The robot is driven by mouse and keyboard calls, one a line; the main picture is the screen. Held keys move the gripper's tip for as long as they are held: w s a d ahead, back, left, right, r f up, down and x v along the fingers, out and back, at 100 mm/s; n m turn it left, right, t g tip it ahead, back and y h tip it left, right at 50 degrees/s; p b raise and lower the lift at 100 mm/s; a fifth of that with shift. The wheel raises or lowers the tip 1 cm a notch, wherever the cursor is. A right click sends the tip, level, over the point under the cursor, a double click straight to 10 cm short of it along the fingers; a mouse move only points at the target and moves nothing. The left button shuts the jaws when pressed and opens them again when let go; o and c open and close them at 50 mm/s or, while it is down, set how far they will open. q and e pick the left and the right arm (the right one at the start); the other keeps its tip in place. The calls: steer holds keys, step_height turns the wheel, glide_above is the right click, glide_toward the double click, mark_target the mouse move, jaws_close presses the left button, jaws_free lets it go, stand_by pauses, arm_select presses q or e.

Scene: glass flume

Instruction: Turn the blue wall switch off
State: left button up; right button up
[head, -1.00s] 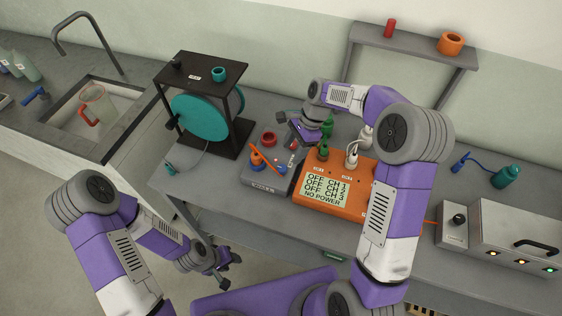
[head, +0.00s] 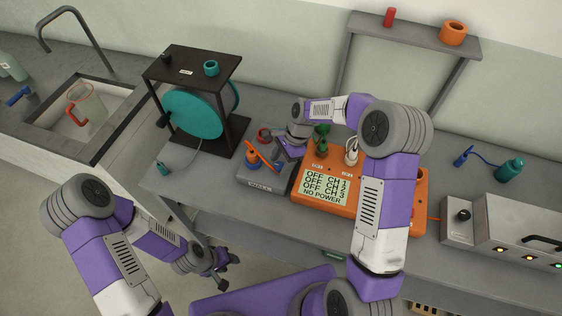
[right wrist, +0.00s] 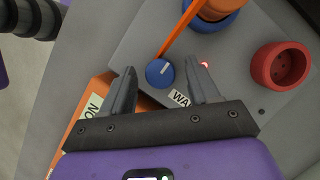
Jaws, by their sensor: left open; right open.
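The blue wall switch (right wrist: 159,72) is a round knob with a white pointer line, on a grey box (right wrist: 130,42) in the right wrist view. A small red light (right wrist: 204,65) glows beside it. My right gripper (right wrist: 160,69) is open, its fingertips on either side of the knob in the picture; contact is not clear. In the head view the grey box (head: 258,181) sits on the bench with my right gripper (head: 291,146) over its back right part, and I cannot make out the knob clearly. My left gripper (head: 222,271) is open and empty in front of the bench.
An orange-and-blue plug (right wrist: 213,10) and a red socket (right wrist: 281,66) stand on the box close to the knob. A dark frame with a teal wheel (head: 194,113) stands left.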

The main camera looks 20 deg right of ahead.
steer(key=c, duration=1)
steer(key=shift+c, duration=0.2)
steer(key=n+g+p, duration=0.1)
steer(key=n+p, duration=0.1)
steer(key=n, duration=0.1)
steer(key=shift+w+r, duration=0.1)
steer(key=n+p, duration=0.1)
steer(key=n, duration=0.1)
steer(key=n+g+h+p, duration=0.1)
steer(key=n, duration=0.2)
steer(key=shift+w+a+g+h, duration=0.1)
steer(key=shift+a+g+h, duration=0.05)
steer(key=shift+g+h, duration=0.15)
steer(key=n, duration=0.2)
steer(key=n+h, duration=0.1)
steer(key=n, duration=0.1)
steer(key=shift+w+a+n+g+h+p, duration=0.1)
steer(key=shift+n+g+h+p, duration=0.2)
steer(key=shift+g+p, duration=0.1)
steer(key=n+h, duration=0.2)
steer(key=n, duration=0.3)
steer(key=shift+a, duration=0.1)
steer(key=shift+n, duration=0.3)
